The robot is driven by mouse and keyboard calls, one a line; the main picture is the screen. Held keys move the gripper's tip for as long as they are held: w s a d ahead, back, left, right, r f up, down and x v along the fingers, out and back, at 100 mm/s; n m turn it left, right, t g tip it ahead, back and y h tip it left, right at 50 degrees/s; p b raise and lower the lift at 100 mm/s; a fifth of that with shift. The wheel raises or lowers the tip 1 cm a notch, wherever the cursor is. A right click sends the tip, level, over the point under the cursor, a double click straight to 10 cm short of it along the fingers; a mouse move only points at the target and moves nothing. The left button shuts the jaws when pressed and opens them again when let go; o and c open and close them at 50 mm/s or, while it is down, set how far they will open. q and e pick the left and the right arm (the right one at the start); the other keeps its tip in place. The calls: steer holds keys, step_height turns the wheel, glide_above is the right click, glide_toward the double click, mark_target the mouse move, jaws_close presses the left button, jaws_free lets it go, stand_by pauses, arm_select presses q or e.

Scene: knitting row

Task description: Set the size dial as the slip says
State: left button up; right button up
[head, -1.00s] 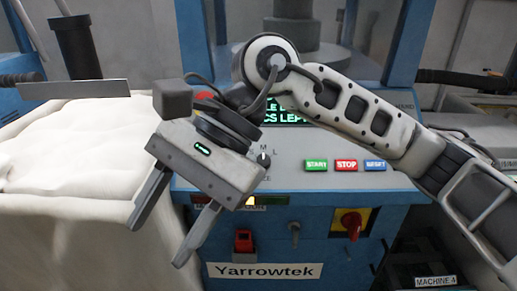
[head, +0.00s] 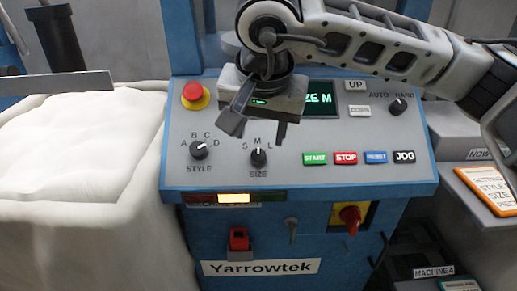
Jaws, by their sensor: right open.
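The size dial (head: 258,158) is a black knob with a white pointer on the machine's sloping panel, marked S, M, L. Its pointer is up, toward M. My right gripper (head: 256,131) is open and empty above the dial, its fingers pointing down and apart from the knob. The green display (head: 320,98) is partly hidden by my gripper; "ZE M" shows. The slip (head: 490,192), in an orange frame at the right edge, shows "SETTING", "STYLE" and "SIZE"; the rest is cut off. My left gripper is not in view.
The style dial (head: 198,150) is left of the size dial. A red emergency button (head: 194,95) is at the panel's upper left. START (head: 315,158), STOP (head: 345,158) and other buttons are on the right. A white padded bin (head: 70,150) stands left.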

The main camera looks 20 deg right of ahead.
mark_target(259, 153)
steer(key=x, duration=0.6)
steer(key=shift+w+f, duration=0.15)
steer(key=shift+f, duration=0.1)
steer(key=c, duration=1)
